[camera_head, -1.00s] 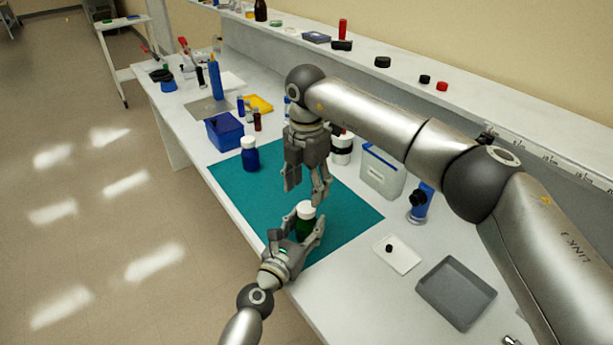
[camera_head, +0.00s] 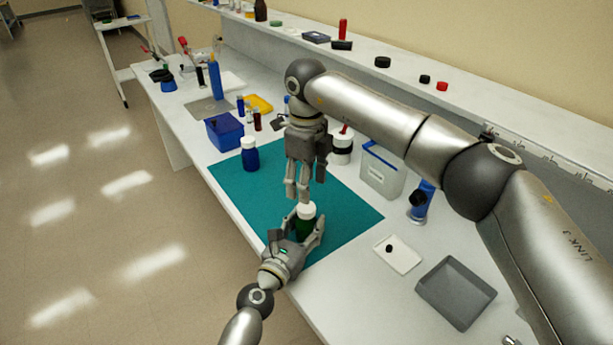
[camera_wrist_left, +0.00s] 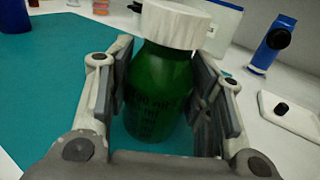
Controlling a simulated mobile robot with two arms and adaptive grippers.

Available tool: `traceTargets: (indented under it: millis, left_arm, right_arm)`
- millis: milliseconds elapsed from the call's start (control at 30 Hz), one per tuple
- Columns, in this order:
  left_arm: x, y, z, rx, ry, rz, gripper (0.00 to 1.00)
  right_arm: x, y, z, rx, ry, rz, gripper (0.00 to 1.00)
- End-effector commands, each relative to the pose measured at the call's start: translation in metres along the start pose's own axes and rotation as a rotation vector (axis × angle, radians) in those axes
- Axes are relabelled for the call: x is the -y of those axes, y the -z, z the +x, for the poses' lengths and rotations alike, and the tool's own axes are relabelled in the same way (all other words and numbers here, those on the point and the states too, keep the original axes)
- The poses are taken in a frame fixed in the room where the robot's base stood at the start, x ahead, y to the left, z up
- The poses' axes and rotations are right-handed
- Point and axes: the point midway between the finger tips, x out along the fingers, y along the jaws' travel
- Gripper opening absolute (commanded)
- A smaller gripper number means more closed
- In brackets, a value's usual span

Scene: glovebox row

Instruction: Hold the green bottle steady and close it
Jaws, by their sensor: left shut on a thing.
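The green bottle (camera_head: 303,231) stands upright near the front edge of the teal mat (camera_head: 345,215). A white cap (camera_head: 306,210) sits on its mouth; how tight it is cannot be told. My left gripper (camera_head: 307,225) is shut on the bottle's body from the front. In the left wrist view its pads flank the green bottle (camera_wrist_left: 158,100), with the white cap (camera_wrist_left: 172,24) above them. My right gripper (camera_head: 298,193) points down just above the cap, its fingertips a little apart with nothing seen between them. It appears clear of the cap.
A blue bottle with a white cap (camera_head: 250,158) stands on the mat's far left part. A blue bin (camera_head: 225,131) is behind it. A white tray with a black cap (camera_head: 402,257) and a grey tray (camera_head: 456,292) lie at right. The mat's middle is clear.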

Motion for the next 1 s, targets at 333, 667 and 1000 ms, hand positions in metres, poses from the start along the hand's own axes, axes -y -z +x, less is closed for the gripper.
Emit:
traceTargets:
  millis: [333, 667, 1000]
  left_arm:
    - [-0.0001, 0.0, 0.0, 0.0, 0.0, 0.0, 0.0]
    - [-0.0001, -0.0001, 0.0, 0.0, 0.0, 0.0, 0.0]
    - [-0.0001, -0.0001, 0.0, 0.0, 0.0, 0.0, 0.0]
  right_arm:
    - [-0.0001, -0.0001, -0.0044, 0.0, 0.0, -0.608, 0.55]
    - [-0.0001, -0.0001, -0.0081, 0.0, 0.001, -1.172, 0.55]
    - [-0.0001, 0.0, -0.0102, -0.001, 0.001, -1.498, 0.55]
